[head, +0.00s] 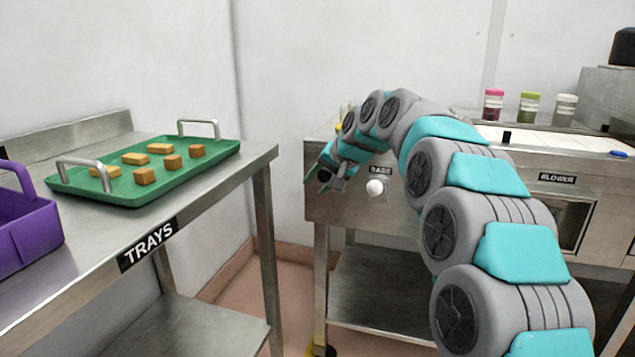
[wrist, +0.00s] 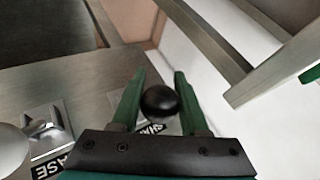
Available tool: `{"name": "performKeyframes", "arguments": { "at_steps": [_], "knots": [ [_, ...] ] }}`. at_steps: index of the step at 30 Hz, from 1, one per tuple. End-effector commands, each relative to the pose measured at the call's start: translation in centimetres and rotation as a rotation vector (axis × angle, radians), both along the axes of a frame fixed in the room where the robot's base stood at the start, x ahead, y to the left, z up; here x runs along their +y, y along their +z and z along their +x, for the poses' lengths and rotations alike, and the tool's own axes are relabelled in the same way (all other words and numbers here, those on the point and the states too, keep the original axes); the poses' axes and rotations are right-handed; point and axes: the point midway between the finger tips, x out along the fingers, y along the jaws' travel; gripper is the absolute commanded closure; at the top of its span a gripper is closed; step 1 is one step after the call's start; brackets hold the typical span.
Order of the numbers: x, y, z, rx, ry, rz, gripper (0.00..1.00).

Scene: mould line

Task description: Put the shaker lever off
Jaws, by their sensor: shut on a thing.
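The shaker lever shows as a round black knob (wrist: 160,102) in the wrist view, in front of a partly hidden label. My gripper (wrist: 160,85) is shut on this knob, with one green finger on each side. In the head view my gripper (head: 333,177) is at the left end of the steel machine's front (head: 340,208). The gripper mostly hides the lever there, so I cannot tell its position from that view.
A white knob (head: 375,187) under the BASE label (head: 380,170) sits just right of my gripper; it also shows at the wrist view's left edge (wrist: 10,150). A steel table (head: 215,195) with a green tray (head: 205,158) and a purple crate (head: 25,235) stands left, across a floor gap.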

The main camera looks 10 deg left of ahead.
Motion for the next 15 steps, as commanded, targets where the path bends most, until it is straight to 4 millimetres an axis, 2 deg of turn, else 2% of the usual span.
{"name": "performKeyframes", "arguments": {
  "at_steps": [1, 2, 9, 15],
  "knots": [
    [0.03, 0.4, 0.14, -0.008, -0.003, 0.006, 1.0],
    [0.04, 0.41, 0.15, -0.008, -0.003, 0.006, 0.52],
    [0.02, 0.26, 0.09, -0.005, -0.002, 0.003, 0.27],
    [0.01, 0.19, 0.07, -0.004, -0.001, 0.002, 0.27]
  ]
}}
